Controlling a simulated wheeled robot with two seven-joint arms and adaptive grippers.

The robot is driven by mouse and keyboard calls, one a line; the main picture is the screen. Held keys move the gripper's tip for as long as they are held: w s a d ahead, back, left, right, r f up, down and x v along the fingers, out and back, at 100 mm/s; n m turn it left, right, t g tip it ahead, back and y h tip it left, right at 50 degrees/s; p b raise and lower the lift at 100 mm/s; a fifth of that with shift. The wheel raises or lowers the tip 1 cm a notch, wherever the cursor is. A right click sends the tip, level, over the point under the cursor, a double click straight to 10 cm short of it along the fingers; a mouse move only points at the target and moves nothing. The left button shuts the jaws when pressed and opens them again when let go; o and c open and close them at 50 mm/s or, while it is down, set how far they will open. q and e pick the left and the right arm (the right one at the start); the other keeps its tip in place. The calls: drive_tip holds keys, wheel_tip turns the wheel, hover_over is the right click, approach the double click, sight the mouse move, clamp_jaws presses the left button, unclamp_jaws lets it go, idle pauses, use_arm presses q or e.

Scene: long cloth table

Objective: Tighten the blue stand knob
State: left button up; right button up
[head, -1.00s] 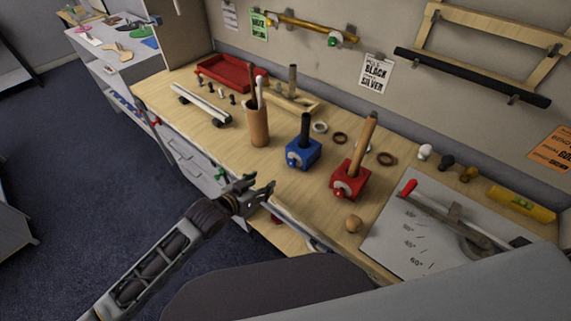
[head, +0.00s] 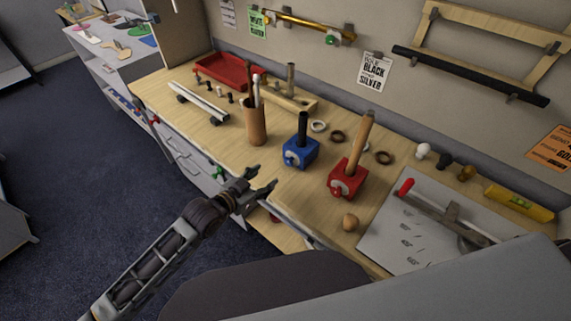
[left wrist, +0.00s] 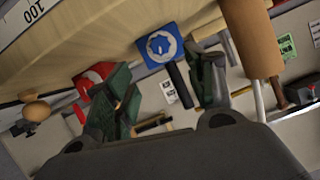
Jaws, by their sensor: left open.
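The blue stand (head: 300,153) is a blue block on the wooden bench with a black rod (head: 303,127) upright in it. Its pale knob (head: 291,160) is on the front face, towards me. In the left wrist view the blue stand (left wrist: 150,42) shows at the top centre with the knob (left wrist: 160,46) on its face. My left gripper (head: 264,178) is open and empty at the bench's front edge, in front of the blue stand and apart from it. Its two fingers also show in the left wrist view (left wrist: 165,90). My right gripper is not seen.
A red stand (head: 346,181) with a wooden rod is right of the blue one. A wooden cup (head: 256,124) with sticks stands to its left. Rings lie behind.

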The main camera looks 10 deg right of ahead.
sight(287, 163)
use_arm(q)
drive_tip(key=shift+w+d, duration=0.1)
idle(0.3)
drive_tip(key=shift+p+x, duration=0.4)
drive_tip(key=shift+x, duration=6.4)
drive_tip(key=shift+f, duration=0.15)
drive_tip(key=shift+c, duration=0.4)
drive_tip(key=c, duration=1)
